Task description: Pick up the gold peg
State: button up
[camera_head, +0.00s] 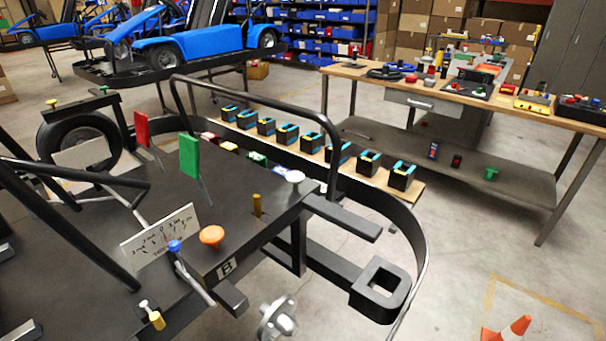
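A gold peg (257,205) stands upright on the dark deck of the kart stand (228,225), near its right edge. It looks seated in a slot or hole, and its lower end is hard to make out. A second gold-yellow cylinder (156,320) is low at the left, tilted beside a small silver-topped pin. I cannot tell from this view whether it is also a peg. My gripper is not in view, and nothing is seen touching either piece.
Near the upright peg are a white-topped knob (295,177), an orange knob (212,236), a green flag (189,156) and a black tube hoop (262,108). A row of black-and-blue boxes (287,134) lies behind. A workbench (440,95) stands back right; an orange cone (508,329) is front right.

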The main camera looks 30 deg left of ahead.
aim_at(256, 198)
jog(key=z, duration=0.1)
jog(key=i, duration=0.7)
jog(key=u, duration=2.75)
jog(key=k, duration=0.85)
jog(key=u, duration=0.15)
jog(key=i, duration=0.65)
jog(key=z, duration=0.05)
